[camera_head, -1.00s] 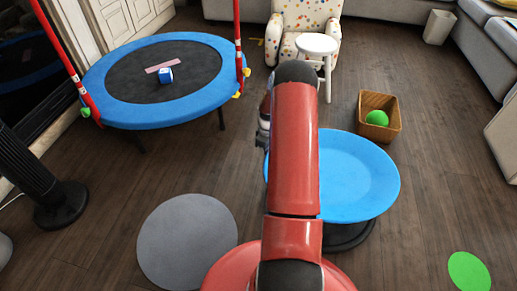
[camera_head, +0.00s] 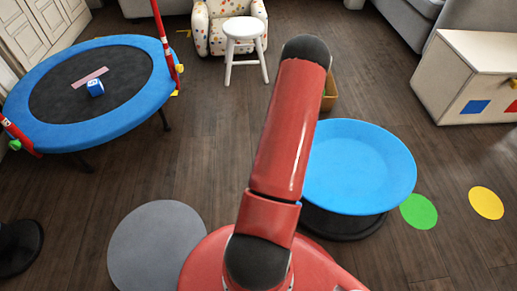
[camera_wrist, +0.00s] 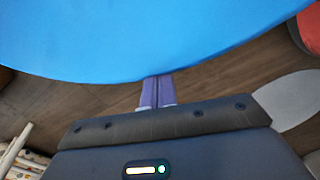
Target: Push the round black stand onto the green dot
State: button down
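The round black stand (camera_head: 342,224) shows as a dark base on the floor under a wide blue round top (camera_head: 358,165), right of my red arm in the head view. The green dot (camera_head: 419,211) lies on the floor just right of the stand, beside the blue top's lower right edge in the picture. The black base appears left of the dot. My gripper is hidden behind my arm in the head view. In the wrist view, its purple fingers (camera_wrist: 156,92) are together, with their tips at the blue top's edge (camera_wrist: 150,45); contact is unclear.
A yellow dot (camera_head: 486,203) lies right of the green one. A white box (camera_head: 470,75) stands at upper right. A grey disc (camera_head: 157,248) is at lower left, a blue trampoline (camera_head: 85,90) at left, and a white stool (camera_head: 245,40) at the back. Floor around the dots is clear.

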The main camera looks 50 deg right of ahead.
aim_at(378, 174)
jog(key=s+d, duration=0.4)
jog(key=s, duration=0.7)
jog(key=s+d+p, duration=0.1)
jog(key=s+d, duration=0.4)
jog(key=s, duration=0.6)
jog(key=s+d, duration=0.4)
jog(key=s, duration=0.8)
jog(key=shift+d+f, duration=0.1)
jog(key=shift+d, duration=0.2)
jog(key=shift+s+d, duration=0.15)
jog(key=shift+s, duration=0.2)
jog(key=shift+w, duration=0.1)
